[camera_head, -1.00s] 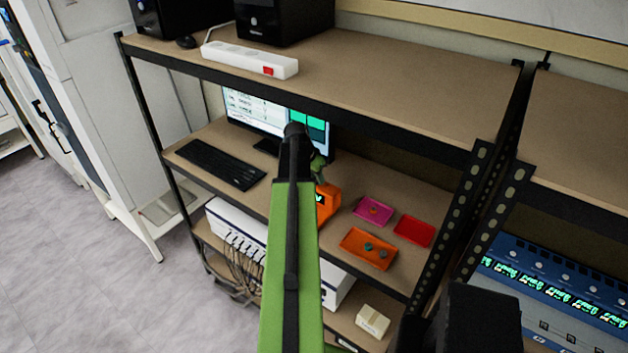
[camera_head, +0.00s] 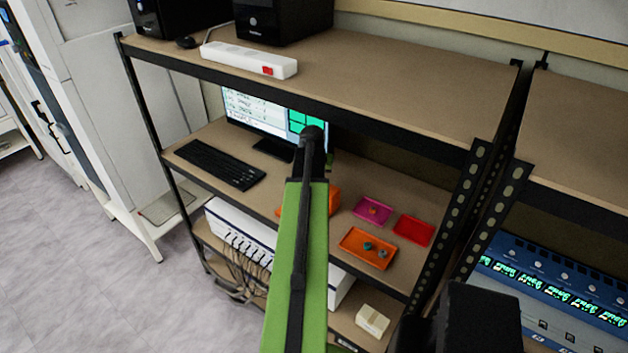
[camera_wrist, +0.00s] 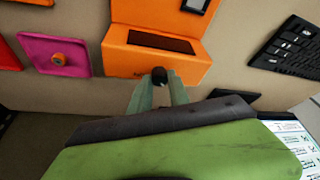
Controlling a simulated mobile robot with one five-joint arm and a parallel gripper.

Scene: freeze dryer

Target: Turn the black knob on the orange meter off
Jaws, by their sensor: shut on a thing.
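The orange meter (camera_wrist: 155,45) fills the upper middle of the wrist view, with a dark recessed window on its face. In the head view it (camera_head: 335,200) is mostly hidden behind my green arm, on the middle shelf. The black knob (camera_wrist: 159,74) sits low on the meter's face. The fingers of my gripper (camera_wrist: 160,84) reach up to it, one on each side, and are shut on the knob. The head view does not show the knob or fingertips.
A magenta tray (camera_head: 361,216), a red tray (camera_head: 414,240) and an orange tray (camera_head: 346,253) lie right of the meter. A keyboard (camera_head: 222,165) and monitor (camera_head: 262,118) stand to the left. The upper shelf (camera_head: 400,85) overhangs this space.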

